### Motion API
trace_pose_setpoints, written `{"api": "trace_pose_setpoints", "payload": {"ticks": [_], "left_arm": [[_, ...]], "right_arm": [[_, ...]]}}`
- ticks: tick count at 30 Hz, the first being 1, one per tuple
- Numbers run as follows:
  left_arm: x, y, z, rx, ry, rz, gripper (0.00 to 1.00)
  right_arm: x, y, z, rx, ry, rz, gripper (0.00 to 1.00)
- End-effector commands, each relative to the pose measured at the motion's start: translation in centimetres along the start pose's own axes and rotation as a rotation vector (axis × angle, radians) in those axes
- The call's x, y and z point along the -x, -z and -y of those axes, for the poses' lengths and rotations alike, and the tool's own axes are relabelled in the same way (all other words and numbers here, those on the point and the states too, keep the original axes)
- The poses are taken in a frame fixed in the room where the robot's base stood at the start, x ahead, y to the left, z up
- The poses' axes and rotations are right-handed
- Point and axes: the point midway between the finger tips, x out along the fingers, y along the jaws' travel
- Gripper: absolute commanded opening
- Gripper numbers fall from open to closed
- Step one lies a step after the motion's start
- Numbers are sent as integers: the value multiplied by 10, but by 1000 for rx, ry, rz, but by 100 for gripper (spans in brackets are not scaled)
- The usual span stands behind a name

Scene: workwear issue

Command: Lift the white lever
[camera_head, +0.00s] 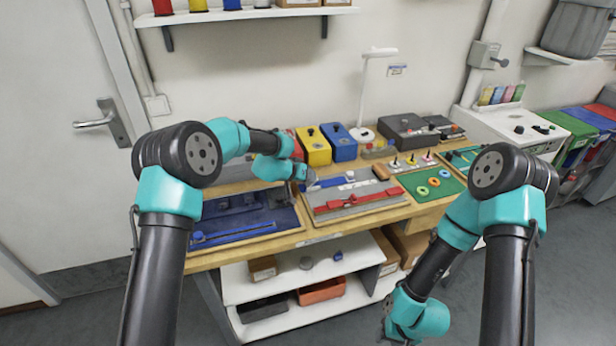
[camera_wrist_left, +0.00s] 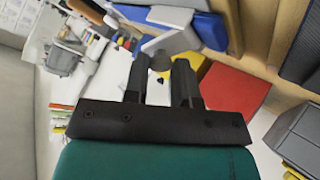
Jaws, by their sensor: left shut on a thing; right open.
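My left gripper (camera_head: 310,179) is over the bench, left of these levers, near the blue bar with a white block (camera_head: 350,176). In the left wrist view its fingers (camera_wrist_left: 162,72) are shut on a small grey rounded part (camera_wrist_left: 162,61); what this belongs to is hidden. My right gripper (camera_head: 387,318) is low in front of the bench, away from the levers, and open; its fingertips are hardly visible.
A yellow box (camera_head: 313,148) and a blue box (camera_head: 340,145) stand behind my left gripper. A red strap-like part (camera_head: 355,201) lies on the grey board. A green board (camera_head: 432,184) with coloured rings is at right. A white lamp (camera_head: 364,90) rises at the back.

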Motion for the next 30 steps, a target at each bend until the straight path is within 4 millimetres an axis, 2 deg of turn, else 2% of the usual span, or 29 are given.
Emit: {"api": "trace_pose_setpoints", "payload": {"ticks": [15,16,18,24,30], "left_arm": [[0,-1,0,4,-10,-7,1],[0,-1,0,4,-10,-7,26],[0,-1,0,4,-10,-7,32],[0,-1,0,4,-9,-8,50],[0,0,0,4,-9,-8,50]], "right_arm": [[0,0,0,0,0,0,43],[0,0,0,0,0,0,43],[0,0,0,0,0,0,43],[0,0,0,0,0,0,43],[0,0,0,0,0,0,43]]}}
